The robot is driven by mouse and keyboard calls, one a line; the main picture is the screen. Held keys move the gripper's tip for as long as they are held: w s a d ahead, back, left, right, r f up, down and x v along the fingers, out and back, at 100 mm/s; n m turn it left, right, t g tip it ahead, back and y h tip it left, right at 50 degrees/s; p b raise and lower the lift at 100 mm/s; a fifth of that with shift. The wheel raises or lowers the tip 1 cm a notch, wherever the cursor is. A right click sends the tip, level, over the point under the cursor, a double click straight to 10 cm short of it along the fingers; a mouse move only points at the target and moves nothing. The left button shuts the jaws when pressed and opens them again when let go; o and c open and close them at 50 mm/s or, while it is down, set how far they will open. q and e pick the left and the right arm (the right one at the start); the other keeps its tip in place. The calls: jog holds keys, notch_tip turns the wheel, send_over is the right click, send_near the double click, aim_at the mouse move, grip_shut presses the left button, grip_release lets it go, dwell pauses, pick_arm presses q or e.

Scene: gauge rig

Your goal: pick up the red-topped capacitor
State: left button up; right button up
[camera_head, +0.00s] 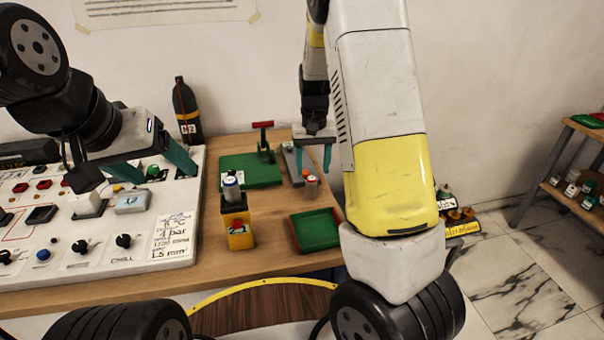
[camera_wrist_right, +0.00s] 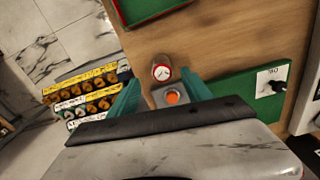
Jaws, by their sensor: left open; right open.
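The red-topped capacitor (camera_head: 311,187) is a small upright cylinder on the wooden table, right of the green mat. In the right wrist view its round white top with red marking (camera_wrist_right: 161,72) shows near the line between the fingertips. My right gripper (camera_head: 314,167) is open and points down just above and behind it. In its wrist view the teal fingers (camera_wrist_right: 161,79) are spread, one to each side of the capacitor, with no visible contact. My left gripper (camera_head: 135,172) is open over the white control panel and far from the capacitor.
A grey fixture with an orange button (camera_wrist_right: 172,97) sits beside the capacitor. A green tray (camera_head: 318,247) is in front. A green mat (camera_head: 262,180) carries a red-handled clamp. The control panel (camera_head: 180,220) fills the table's left.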

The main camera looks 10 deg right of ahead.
aim_at(312, 179)
jog(key=f, duration=0.5)
jog(key=shift+a+f, duration=0.2)
jog(key=shift+f, duration=0.2)
grip_shut()
